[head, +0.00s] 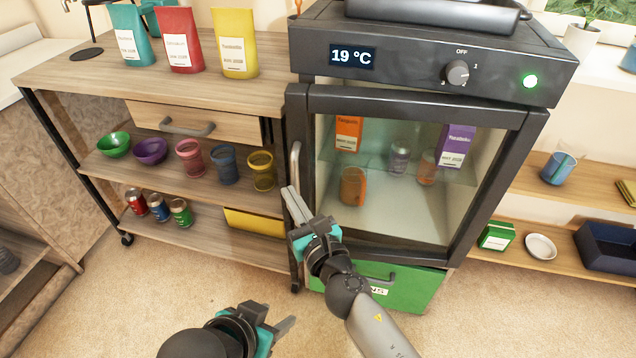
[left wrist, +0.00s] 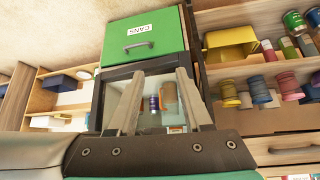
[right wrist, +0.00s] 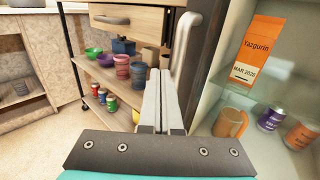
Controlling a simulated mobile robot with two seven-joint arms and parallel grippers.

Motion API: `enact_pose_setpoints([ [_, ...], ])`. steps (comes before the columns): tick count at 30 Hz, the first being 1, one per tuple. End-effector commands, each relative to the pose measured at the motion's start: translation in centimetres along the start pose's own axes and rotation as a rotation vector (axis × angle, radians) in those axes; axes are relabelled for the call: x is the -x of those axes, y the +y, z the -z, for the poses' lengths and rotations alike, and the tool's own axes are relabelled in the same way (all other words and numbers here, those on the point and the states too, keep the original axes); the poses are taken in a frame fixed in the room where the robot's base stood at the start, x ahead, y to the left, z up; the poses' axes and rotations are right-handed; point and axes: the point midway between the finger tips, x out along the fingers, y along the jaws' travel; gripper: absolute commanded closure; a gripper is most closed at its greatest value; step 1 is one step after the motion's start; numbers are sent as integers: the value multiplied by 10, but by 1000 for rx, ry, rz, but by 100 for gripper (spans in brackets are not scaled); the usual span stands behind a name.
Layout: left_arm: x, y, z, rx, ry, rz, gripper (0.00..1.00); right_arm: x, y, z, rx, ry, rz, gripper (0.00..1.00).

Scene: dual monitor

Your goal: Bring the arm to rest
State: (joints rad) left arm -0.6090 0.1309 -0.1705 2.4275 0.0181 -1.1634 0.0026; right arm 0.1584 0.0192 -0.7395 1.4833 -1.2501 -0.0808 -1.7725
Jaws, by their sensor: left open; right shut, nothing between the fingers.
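My right gripper (head: 290,190) is shut and empty. It is close to the vertical handle (head: 296,165) at the left edge of the fridge's glass door. In the right wrist view its fingers (right wrist: 160,72) lie together, with the handle (right wrist: 184,42) just beyond them; I cannot tell whether they touch it. My left gripper (head: 284,326) is open and empty, low over the floor in front of the cabinets. In the left wrist view its fingers (left wrist: 160,72) stand apart, with the fridge beyond them.
The fridge (head: 430,70) reads 19 °C and holds cups, cans and cartons. A green drawer (head: 412,290) is below it. A wooden shelf unit (head: 60,72) with bags, bowls, jars and cans stands left. Carpet (head: 150,290) in front is free.

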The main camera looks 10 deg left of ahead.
Motion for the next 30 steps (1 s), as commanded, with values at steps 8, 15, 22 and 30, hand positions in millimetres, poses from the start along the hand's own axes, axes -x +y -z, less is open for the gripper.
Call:
enact_pose_setpoints([
  [8,12,-10,-9,6,-99,29,50,45,27,1,-1,3,-4,100],
  [15,11,-11,-10,6,-107,30,50,66,40,1,-2,2,-7,100],
  [22,11,-11,-10,6,-106,30,50,70,42,0,-1,1,-7,100],
  [30,11,-11,-10,6,-106,29,50,81,4,-3,-284,1,141,100],
])
